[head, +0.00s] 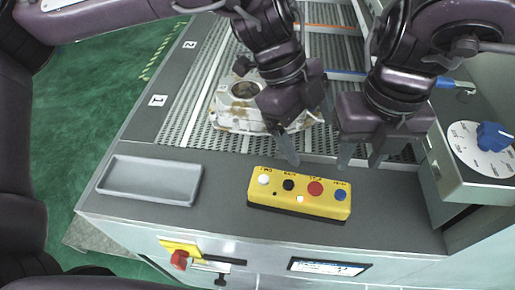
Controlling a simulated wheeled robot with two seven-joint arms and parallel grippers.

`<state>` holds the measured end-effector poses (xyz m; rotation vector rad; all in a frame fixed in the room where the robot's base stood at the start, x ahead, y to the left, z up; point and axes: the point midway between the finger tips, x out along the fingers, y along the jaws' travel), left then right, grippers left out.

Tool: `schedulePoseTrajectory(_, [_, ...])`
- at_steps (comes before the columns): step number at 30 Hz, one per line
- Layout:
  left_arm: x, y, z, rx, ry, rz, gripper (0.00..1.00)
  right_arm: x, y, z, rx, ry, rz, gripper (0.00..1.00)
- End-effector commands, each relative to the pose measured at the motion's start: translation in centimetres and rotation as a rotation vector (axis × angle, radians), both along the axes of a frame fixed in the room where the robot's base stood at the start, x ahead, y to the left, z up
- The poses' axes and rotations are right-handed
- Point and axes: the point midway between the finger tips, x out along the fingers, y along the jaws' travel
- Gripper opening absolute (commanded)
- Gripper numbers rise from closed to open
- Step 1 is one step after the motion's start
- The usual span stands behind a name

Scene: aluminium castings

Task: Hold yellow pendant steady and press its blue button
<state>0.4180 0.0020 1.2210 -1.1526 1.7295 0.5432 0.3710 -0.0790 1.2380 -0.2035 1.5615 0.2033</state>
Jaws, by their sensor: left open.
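The yellow pendant (287,203) lies flat on the grey front ledge, with white, black, red and blue buttons on its top. Its blue button (340,195) is at the right end. My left gripper (309,143) is open and empty above and behind the pendant's middle. My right gripper (362,161) is open, with its two fingers apart, behind and to the right of the blue button. Neither gripper appears to touch the pendant. No part of the pendant's top is hidden.
A grey tray (150,196) lies on the ledge at left. A metal casting (238,103) sits on the slatted bed behind my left gripper. A dial with a blue knob (492,137) stands at right. A red switch (180,259) is on the front panel. The ledge between tray and pendant is clear.

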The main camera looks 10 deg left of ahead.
Motion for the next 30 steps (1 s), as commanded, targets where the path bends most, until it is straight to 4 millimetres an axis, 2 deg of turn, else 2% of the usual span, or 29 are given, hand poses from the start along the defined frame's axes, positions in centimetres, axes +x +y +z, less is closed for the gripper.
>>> schedulePoseTrajectory(1, [-1.1,0.8,-0.9,0.087,0.017,0.059,0.87,0.0,0.0,0.0,0.000,0.000,0.000,0.36])
schedulePoseTrajectory(4, [-2.7,3.0,-2.4,0.243,0.043,0.208,0.87,0.0,0.0,0.0,0.000,0.000,0.000,0.36])
schedulePoseTrajectory(9, [-4.2,6.1,-3.8,0.419,0.035,0.407,0.87,0.0,0.0,0.0,0.000,0.000,0.000,0.36])
schedulePoseTrajectory(12, [-4.5,7.2,-4.1,0.469,0.025,0.477,0.87,0.0,0.0,0.0,0.000,0.000,0.000,0.36])
schedulePoseTrajectory(17, [-4.7,7.8,-5.1,0.496,0.022,0.516,0.87,0.0,0.0,0.0,0.000,0.000,0.000,0.36])
schedulePoseTrajectory(30, [-4.7,7.8,-11.1,0.494,0.022,0.514,0.87,0.0,0.0,0.0,0.000,0.000,0.000,0.36])
